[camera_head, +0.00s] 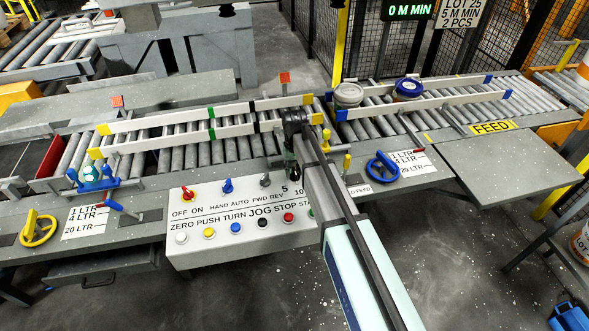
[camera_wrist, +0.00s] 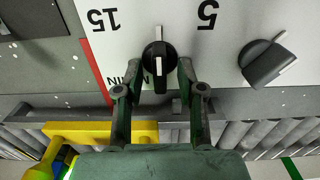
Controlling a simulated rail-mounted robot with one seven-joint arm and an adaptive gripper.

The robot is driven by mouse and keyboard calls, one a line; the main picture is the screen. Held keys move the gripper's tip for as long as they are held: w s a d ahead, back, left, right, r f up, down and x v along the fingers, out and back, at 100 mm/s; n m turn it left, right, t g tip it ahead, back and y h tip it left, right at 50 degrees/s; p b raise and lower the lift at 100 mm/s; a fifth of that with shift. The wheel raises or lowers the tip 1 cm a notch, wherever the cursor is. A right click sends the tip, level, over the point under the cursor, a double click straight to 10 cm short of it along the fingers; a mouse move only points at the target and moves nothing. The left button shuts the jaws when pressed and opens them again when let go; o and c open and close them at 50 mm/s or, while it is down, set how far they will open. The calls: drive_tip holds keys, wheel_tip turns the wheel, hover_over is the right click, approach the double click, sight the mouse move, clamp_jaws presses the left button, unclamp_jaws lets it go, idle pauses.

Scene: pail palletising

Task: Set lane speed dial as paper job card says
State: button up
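The lane speed dial (camera_wrist: 158,60) is a black knob with white marks on its grip, on a white panel face with 15, 5 and M MIN lettering around it. My gripper (camera_wrist: 159,66) is open, with one finger on each side of the dial and small gaps visible; contact cannot be seen. In the head view my gripper (camera_head: 291,148) is over the right part of the control panel (camera_head: 235,245) and, with my arm, hides the dial. The job card (camera_head: 460,14), partly cut off at the top, reads LOT 25, 5 M MIN, 2 PCS. A green display (camera_head: 409,10) reads 0 M MIN.
A black selector knob (camera_wrist: 267,62) sits beside the dial. Push buttons (camera_head: 236,229) line the panel's lower edge. A blue handwheel (camera_head: 383,165) is to the right, a yellow one (camera_head: 38,228) to the left. Two pails (camera_head: 408,88) (camera_head: 348,95) stand on the rollers behind.

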clamp_jaws()
drive_tip(key=shift+m, duration=0.3)
drive_tip(key=m+b, duration=0.1)
drive_tip(key=m, duration=0.4)
drive_tip(key=shift+d+f+b, duration=0.1)
drive_tip(key=shift+d+b, duration=0.05)
drive_tip(key=shift+b, duration=0.15)
drive_tip(key=m+b, duration=0.1)
drive_tip(key=m, duration=0.5)
drive_tip(key=shift+s+d, duration=0.1)
drive_tip(key=shift+m, duration=0.3)
unclamp_jaws()
